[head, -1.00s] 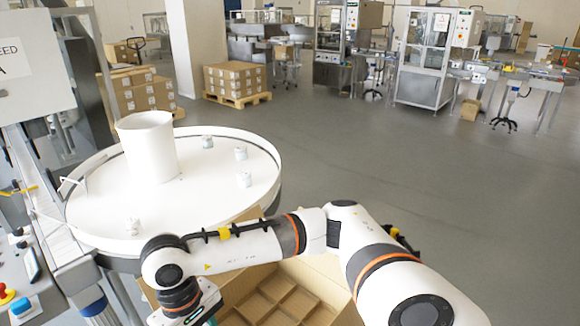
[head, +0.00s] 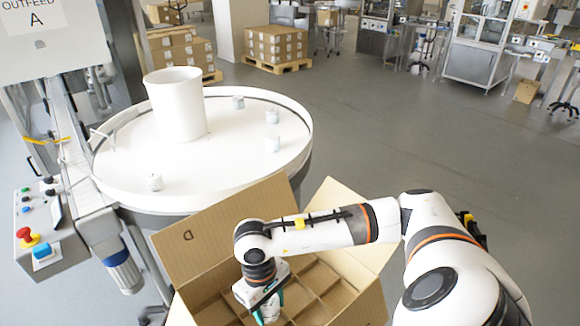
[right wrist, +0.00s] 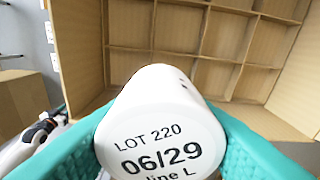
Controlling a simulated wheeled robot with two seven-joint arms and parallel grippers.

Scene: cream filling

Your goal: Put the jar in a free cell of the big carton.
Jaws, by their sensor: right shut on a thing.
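The white jar (right wrist: 165,125) is between the teal fingers of my right gripper (head: 267,307). In the right wrist view its end is toward the camera, printed "LOT 220 06/29 line L". In the head view the jar shows only as a small pale shape at the bottom. The big carton (head: 205,240) is open, with raised flaps and a grid of cells. My right gripper is over its left part. The cells that show in the right wrist view (right wrist: 225,35) look empty; those under the gripper are hidden. My left gripper is out of view.
A round white turntable (head: 215,170) stands behind the carton, carrying a tall white cylinder (head: 178,105) and several small jars (head: 272,144). A control box with buttons (head: 40,235) is at the left. The carton's raised flaps (head: 345,215) border the arm.

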